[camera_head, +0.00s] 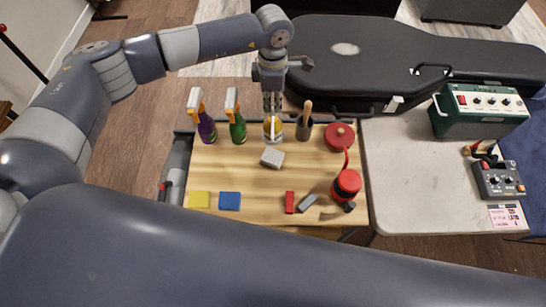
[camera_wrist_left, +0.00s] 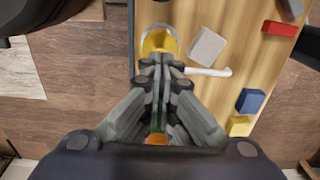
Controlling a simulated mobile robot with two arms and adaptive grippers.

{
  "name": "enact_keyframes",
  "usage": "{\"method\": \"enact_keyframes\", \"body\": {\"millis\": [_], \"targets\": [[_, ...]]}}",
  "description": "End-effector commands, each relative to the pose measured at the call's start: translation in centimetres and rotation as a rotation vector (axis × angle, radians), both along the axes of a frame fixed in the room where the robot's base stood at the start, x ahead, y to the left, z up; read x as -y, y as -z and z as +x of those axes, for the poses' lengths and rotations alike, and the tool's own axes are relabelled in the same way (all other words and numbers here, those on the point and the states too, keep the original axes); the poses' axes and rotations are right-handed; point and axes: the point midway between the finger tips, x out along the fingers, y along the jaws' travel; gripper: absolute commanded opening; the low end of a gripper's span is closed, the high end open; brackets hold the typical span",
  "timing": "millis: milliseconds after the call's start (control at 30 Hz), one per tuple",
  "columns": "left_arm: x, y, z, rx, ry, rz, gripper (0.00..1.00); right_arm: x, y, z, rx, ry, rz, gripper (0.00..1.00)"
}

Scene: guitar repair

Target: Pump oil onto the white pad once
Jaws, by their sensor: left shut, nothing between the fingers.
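The oil pump bottle (camera_head: 272,138), with yellow oil, stands at the back of the wooden workbench top. In the left wrist view its yellow body (camera_wrist_left: 157,40) shows beyond the fingertips, and its white spout (camera_wrist_left: 212,72) sticks out to the right. The white pad (camera_head: 272,157), a greyish-white block, lies just in front of the bottle; it also shows in the left wrist view (camera_wrist_left: 207,46). My left gripper (camera_head: 272,108) points down, shut and empty, right above the pump head. The fingers hide the pump top; I cannot tell whether they touch it. My right gripper is out of view.
Purple (camera_head: 206,128) and green (camera_head: 238,130) spray bottles stand left of the pump, and a dark cup (camera_head: 304,128) right. Yellow (camera_head: 199,200), blue (camera_head: 230,201) and red (camera_head: 290,202) blocks lie at the front. A guitar case (camera_head: 400,62) lies behind.

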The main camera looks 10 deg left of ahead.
Motion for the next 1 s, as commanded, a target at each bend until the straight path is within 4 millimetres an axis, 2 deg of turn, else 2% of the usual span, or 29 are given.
{"method": "enact_keyframes", "body": {"millis": [300, 533, 1000], "targets": [[0.0, 1.5, -0.1, -0.002, 0.000, 0.001, 0.00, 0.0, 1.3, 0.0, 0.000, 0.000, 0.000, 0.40], [0.0, 1.3, -0.1, -0.003, 0.000, 0.001, 0.00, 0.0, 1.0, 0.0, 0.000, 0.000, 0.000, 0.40], [0.0, -1.2, -0.1, -0.002, 0.001, 0.002, 0.00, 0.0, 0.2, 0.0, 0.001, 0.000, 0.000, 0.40]]}}
